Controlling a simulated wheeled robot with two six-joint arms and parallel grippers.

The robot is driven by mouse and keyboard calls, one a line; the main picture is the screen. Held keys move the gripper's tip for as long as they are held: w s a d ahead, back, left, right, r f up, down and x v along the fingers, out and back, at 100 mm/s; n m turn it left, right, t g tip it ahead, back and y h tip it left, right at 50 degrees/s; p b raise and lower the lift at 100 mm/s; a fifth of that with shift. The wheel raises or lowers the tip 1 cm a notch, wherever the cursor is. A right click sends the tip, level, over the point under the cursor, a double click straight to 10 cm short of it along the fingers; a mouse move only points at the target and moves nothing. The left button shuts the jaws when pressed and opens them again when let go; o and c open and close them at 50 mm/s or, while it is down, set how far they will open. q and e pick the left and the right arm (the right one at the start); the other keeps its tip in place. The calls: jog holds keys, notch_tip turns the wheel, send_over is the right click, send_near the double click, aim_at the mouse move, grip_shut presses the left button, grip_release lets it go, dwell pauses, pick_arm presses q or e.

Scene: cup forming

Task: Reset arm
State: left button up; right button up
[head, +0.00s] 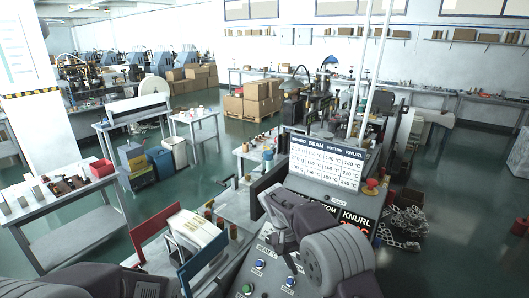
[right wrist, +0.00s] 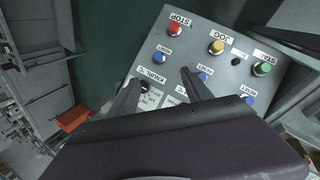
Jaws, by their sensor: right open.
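A grey control panel (right wrist: 222,62) lies below my right gripper (right wrist: 161,80). The right wrist view shows its red (right wrist: 174,28), orange (right wrist: 216,47) and green (right wrist: 262,69) buttons and several blue ones. The two fingers are spread over the panel with nothing between them; I cannot tell whether the tips touch it. In the head view my right arm reaches over the machine, and its gripper hangs over the panel (head: 262,270) near the bottom centre. Part of my left arm shows at the bottom left; its fingertips are not seen.
A machine display (head: 326,160) stands just beyond the right arm, with a red emergency button (head: 371,184) beside it. A tray of paper blanks (head: 197,230) is left of the panel. A worktable (head: 60,222) is at left. Green floor is open between.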

jog(key=s+d+m+y+b, duration=0.2)
jog(key=s+d+b, duration=0.1)
jog(key=s+d, duration=0.4)
pick_arm(q)
jog(key=f, duration=0.2)
jog(key=f+b, duration=0.1)
jog(key=f, duration=0.1)
jog(key=f+b, duration=0.1)
jog(key=shift+w+f, duration=0.4)
pick_arm(e)
jog(key=s+f+n+t+y, duration=0.1)
jog(key=s+f+n+y, duration=0.1)
jog(key=s+f, duration=0.8)
jog(key=shift+s+a+t+y, duration=0.4)
jog(key=shift+s+a, duration=0.05)
jog(key=shift+s, duration=0.8)
